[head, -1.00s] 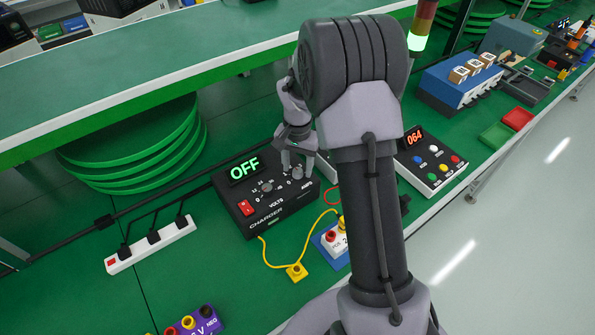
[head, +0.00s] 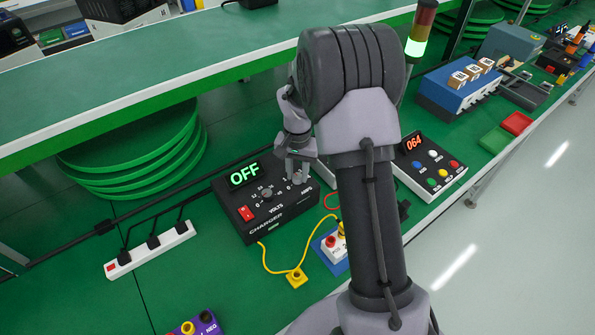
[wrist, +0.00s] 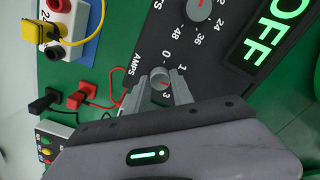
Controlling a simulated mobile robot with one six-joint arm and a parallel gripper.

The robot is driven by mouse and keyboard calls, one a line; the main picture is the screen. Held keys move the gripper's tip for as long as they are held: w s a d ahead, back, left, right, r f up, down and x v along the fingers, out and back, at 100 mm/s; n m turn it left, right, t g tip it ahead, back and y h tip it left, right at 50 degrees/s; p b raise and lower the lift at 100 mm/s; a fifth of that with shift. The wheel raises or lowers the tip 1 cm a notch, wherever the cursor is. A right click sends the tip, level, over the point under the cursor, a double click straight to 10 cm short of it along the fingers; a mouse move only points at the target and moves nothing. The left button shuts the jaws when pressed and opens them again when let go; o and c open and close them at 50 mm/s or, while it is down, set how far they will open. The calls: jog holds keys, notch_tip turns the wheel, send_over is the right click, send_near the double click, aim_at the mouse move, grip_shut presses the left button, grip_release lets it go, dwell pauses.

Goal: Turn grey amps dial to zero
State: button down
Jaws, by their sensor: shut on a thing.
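The grey amps dial (wrist: 159,80) is on the sloped face of the black charger box (head: 262,221). In the wrist view it sits between the two fingers of my gripper (wrist: 161,91), which is shut on it. A small red mark shows on the dial, but I cannot tell surely which number it points at. The numbers 0, 1 and 3 are printed near it. In the head view my gripper (head: 297,171) stands over the right end of the charger, and its fingers hide most of the dial. The charger display (head: 244,173) reads OFF in green.
The grey volts dial (head: 267,193) and a red switch (head: 246,213) are left of my gripper. A button box (head: 430,168) reading 064 stands to the right. A yellow cable (head: 263,257) lies in front. A shelf (head: 190,70) overhangs behind.

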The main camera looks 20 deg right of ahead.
jog(key=n+p, duration=0.2)
jog(key=n, duration=0.2)
jog(key=shift+r+n+p, duration=0.1)
jog(key=shift+n+p, duration=0.25)
jog(key=shift+n, duration=0.05)
jog(key=n+p, duration=0.2)
jog(key=n, duration=0.2)
jog(key=shift+n, duration=0.3)
jog(key=n+p, duration=0.2)
jog(key=n, duration=0.3)
jog(key=n+p, duration=0.1)
jog(key=n, duration=0.3)
jog(key=shift+p, duration=0.35)
jog(key=shift+n, duration=0.5)
jog(key=c, duration=1.1)
grip_release()
